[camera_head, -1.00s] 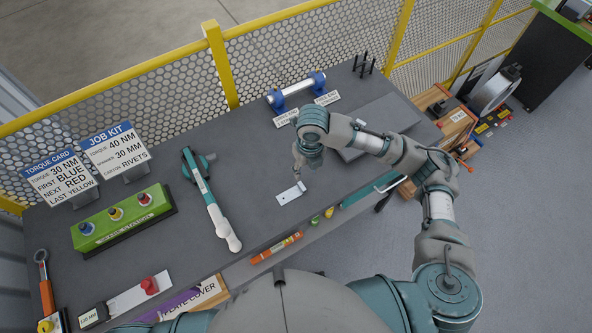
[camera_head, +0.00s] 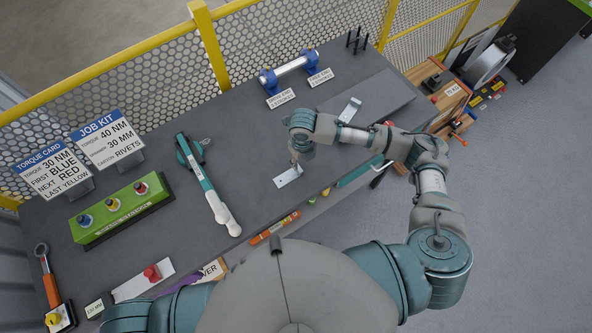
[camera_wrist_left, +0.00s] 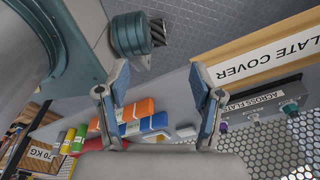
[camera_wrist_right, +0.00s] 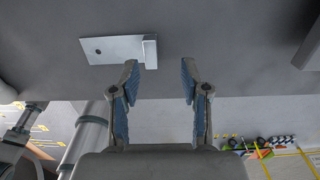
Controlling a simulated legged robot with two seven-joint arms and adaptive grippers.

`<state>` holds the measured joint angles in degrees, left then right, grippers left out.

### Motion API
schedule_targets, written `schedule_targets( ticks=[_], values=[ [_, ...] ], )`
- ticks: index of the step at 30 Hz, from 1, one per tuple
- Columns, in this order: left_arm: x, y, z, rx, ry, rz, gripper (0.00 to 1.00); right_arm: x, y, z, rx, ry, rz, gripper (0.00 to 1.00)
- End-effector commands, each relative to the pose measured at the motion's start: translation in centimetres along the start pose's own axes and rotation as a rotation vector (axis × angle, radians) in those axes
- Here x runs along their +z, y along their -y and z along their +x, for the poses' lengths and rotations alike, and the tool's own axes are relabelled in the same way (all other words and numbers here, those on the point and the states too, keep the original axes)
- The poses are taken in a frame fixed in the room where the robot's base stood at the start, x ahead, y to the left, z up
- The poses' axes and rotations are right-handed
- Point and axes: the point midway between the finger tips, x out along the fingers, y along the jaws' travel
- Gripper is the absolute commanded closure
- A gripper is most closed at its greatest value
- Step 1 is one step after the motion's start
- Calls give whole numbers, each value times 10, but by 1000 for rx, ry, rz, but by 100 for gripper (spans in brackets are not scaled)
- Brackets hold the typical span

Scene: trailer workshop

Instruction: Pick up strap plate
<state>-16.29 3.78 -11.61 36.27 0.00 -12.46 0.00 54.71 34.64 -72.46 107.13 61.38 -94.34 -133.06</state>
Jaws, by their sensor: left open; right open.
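A flat pale metal plate with a hole near one end and a raised block at the other, apparently the strap plate (camera_head: 286,178), lies on the grey bench below my right gripper (camera_head: 297,166). In the right wrist view the plate (camera_wrist_right: 112,50) lies just beyond the fingertips, its raised block (camera_wrist_right: 150,52) near the left finger. My right gripper (camera_wrist_right: 160,76) is open and empty; contact with the plate cannot be told. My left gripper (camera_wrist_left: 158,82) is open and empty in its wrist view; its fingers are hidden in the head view.
A similar metal piece (camera_head: 350,108) sits on a grey slab (camera_head: 382,99) at the back right. A white-and-teal tool (camera_head: 205,185) lies to the left. A green block with coloured knobs (camera_head: 120,209) stands further left. Yellow-framed mesh (camera_head: 250,50) closes the bench's back.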

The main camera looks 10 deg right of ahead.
Motion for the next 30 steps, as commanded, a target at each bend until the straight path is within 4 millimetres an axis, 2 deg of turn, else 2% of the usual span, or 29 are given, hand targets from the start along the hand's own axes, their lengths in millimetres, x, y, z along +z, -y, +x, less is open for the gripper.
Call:
schedule_targets(
  ticks=[7,11,16,17,21,22,30],
  values=[
    [20,6,-9,-6,31,5,34,-3,-5,37,-1,-4,-1,54],
    [31,12,-10,-13,47,6,34,-3,-2,44,1,-1,-1,54],
    [30,17,-10,-19,46,5,34,-4,0,45,2,0,-1,54],
    [29,17,-10,-19,45,5,34,-4,1,45,3,0,-1,59],
    [24,15,-9,-17,37,4,34,-4,0,45,3,0,-1,94],
    [22,14,-9,-16,35,3,34,-4,0,45,2,-1,-1,100],
    [17,1,-9,-1,27,0,34,-3,-3,45,0,-2,-1,100]
  ],
)
